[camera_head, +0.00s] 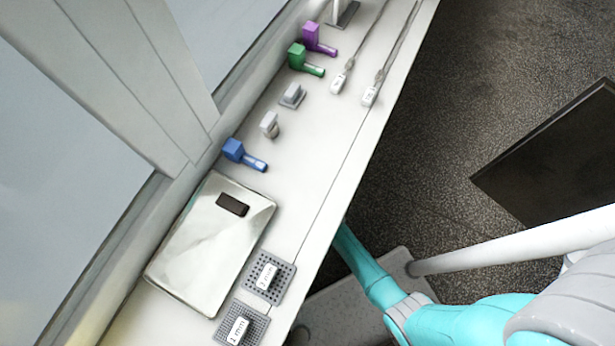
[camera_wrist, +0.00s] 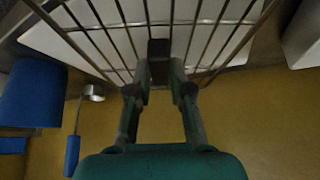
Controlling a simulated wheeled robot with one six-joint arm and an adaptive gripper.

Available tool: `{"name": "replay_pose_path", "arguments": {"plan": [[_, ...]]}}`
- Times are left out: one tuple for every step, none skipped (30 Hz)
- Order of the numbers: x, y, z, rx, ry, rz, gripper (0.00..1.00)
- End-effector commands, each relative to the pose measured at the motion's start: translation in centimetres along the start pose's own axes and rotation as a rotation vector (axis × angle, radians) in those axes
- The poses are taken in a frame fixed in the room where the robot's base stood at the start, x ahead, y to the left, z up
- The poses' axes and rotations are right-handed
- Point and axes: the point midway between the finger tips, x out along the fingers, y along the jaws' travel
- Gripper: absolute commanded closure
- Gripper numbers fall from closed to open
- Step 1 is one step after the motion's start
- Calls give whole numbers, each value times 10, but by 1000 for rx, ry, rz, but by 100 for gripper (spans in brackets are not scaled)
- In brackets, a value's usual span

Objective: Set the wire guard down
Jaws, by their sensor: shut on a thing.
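In the wrist view the wire guard (camera_wrist: 210,25) is a grid of thin metal bars across the top of the picture. My gripper (camera_wrist: 160,75) is shut on it, with a dark block (camera_wrist: 159,48) at the guard's lower edge between the fingertips. The guard's far side runs out of view. In the head view my arm passes below the edge of a white ledge, and the gripper and guard are hidden there.
Wrist view: a white surface (camera_wrist: 68,38) lies behind the bars; a blue-handled tool (camera_wrist: 73,150) and blue object (camera_wrist: 35,95) are left. Head view: the ledge (camera_head: 325,150) holds a metal plate (camera_head: 195,250), two mesh squares (camera_head: 283,287) and coloured fittings (camera_head: 233,150).

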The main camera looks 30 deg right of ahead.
Motion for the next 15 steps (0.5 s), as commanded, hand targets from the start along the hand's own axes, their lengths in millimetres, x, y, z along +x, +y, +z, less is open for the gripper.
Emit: {"name": "replay_pose_path", "arguments": {"plan": [[6, 0, 2, 2, -1, -1, 100], [8, 0, 4, 2, -1, -1, 100], [11, 0, 5, 1, -1, -1, 100], [13, 0, 7, 0, -1, -1, 100], [15, 0, 7, 0, 0, 0, 100], [16, 0, 9, 1, 0, 0, 100], [17, 0, 10, 1, 0, 0, 100], [18, 0, 10, 1, 0, 0, 100], [18, 0, 10, 1, 0, 0, 100], [18, 0, 10, 1, 0, 0, 100], [18, 0, 10, 1, 0, 0, 100], [18, 0, 10, 1, 1, 0, 100], [18, 0, 10, 1, 0, 0, 100], [18, 0, 10, 1, 0, 0, 100], [18, 0, 10, 1, 0, 0, 100]]}}
